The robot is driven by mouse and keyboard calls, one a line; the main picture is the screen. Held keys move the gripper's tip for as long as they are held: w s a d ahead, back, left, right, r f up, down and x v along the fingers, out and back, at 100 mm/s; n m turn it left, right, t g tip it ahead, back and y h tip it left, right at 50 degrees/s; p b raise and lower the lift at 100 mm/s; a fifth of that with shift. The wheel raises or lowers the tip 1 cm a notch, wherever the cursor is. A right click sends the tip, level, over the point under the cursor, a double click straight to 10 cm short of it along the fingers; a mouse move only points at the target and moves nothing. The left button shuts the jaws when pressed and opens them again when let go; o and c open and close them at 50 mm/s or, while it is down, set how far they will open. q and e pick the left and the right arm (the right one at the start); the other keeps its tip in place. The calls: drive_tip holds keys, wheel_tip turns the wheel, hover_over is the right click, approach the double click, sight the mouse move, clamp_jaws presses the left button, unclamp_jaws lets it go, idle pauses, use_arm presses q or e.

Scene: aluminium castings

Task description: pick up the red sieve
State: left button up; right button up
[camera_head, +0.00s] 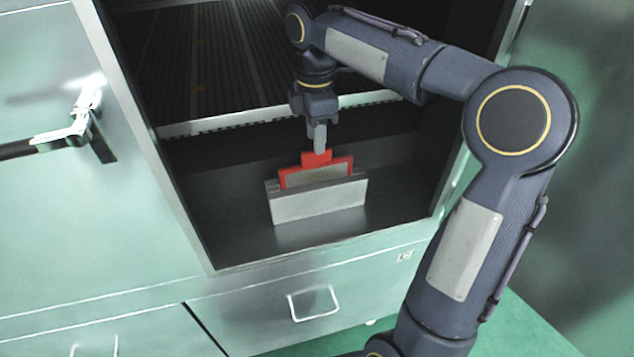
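The red sieve (316,161) stands upright in a grey slotted holder (318,199) on the floor of the open cabinet. Its red frame and top tab show above the holder, with a grey mesh panel inside the frame; its lower part is hidden in the holder. My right gripper (320,147) points down from above, with its fingertips at the sieve's top tab. The fingers line up in this view, so I cannot tell whether they are closed on the tab. My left gripper is not in view.
A ribbed dark shelf (215,65) with a pale front edge lies above and behind the holder. The cabinet's side frames bound the opening on both sides. A drawer with a handle (313,303) is below, and a door latch (80,125) is at left.

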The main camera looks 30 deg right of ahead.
sight(316, 163)
wheel_tip(316, 163, down, 7)
drive_tip(key=shift+d+r+b, duration=0.1)
drive_tip(key=shift+r+b, duration=0.05)
drive_tip(key=shift+b, duration=0.15)
clamp_jaws()
idle(0.3)
